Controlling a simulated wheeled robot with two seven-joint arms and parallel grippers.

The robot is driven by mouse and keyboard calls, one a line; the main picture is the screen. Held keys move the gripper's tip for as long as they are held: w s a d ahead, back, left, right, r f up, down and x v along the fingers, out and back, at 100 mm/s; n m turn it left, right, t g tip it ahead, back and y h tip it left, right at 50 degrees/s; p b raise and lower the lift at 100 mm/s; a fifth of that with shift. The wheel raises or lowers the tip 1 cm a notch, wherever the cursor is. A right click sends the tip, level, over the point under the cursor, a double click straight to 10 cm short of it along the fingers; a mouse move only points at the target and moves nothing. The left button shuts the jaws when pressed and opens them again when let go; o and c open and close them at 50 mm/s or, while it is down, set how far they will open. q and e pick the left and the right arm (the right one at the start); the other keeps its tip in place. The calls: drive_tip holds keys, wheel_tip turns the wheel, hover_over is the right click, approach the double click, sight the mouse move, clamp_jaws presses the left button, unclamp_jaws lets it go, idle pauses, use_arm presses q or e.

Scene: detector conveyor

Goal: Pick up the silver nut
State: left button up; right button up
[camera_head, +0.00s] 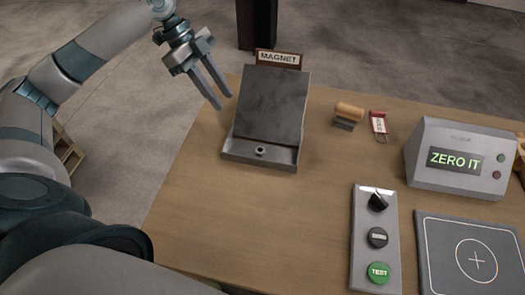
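The silver nut (260,151) is small and lies in the shallow trough at the front of the dark sloped magnet plate (270,103). A sign reading MAGNET (279,59) stands behind the plate. My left gripper (220,101) is to the left of the magnet plate, above its level. Its two long fingers point down and to the right, apart, with nothing between them. The gripper is up and left of the nut and does not touch it. My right gripper is not in the view.
On the wooden table (215,200) are a wooden-handled brush or stamp (348,116), a red tag (379,124), a display box reading ZERO IT (455,155), a button panel (362,225) and a dark pad with a circled cross (450,240). The table's left front is clear.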

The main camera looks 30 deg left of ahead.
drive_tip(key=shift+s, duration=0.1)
